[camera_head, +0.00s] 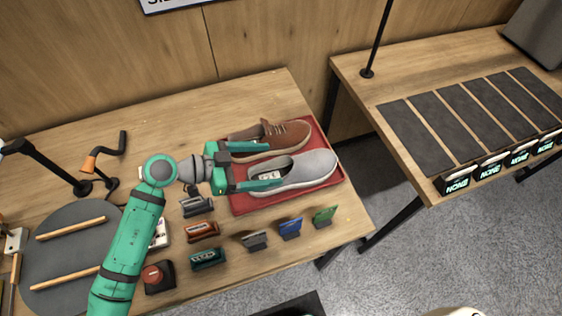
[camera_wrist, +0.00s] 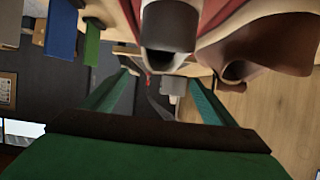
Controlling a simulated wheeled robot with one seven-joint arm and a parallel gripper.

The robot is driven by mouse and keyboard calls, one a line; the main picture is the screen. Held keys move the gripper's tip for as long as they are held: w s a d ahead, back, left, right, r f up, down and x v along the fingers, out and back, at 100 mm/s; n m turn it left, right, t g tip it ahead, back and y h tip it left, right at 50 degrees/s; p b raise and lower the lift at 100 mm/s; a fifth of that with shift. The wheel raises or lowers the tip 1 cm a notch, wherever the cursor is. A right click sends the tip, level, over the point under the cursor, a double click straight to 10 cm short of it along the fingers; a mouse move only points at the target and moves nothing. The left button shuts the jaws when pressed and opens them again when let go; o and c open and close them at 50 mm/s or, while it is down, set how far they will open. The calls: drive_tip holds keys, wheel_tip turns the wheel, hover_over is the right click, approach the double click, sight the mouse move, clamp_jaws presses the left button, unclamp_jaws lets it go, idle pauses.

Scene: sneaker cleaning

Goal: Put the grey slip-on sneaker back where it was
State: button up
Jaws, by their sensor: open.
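The grey slip-on sneaker (camera_head: 312,170) sits upright on the red tray (camera_head: 244,204), its toe to the right. In the wrist view its grey heel end (camera_wrist: 168,28) shows at the top. My gripper (camera_head: 264,167) is open, at the heel end of the grey sneaker. In the head view the fingers overlap its heel and opening; I cannot tell whether they touch it. In the wrist view nothing shows clamped between the fingers (camera_wrist: 165,100). A brown lace-up sneaker (camera_head: 287,133) lies behind the grey one on the same tray, and its opening shows in the wrist view (camera_wrist: 240,70).
Several brushes stand in front of the tray, including a brown one (camera_head: 203,231). Blue (camera_head: 290,229) and green (camera_head: 325,215) cards stand at the front edge. A round dark turntable (camera_head: 70,235) lies left.

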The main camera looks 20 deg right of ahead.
drive_tip(key=shift+v, duration=1.4)
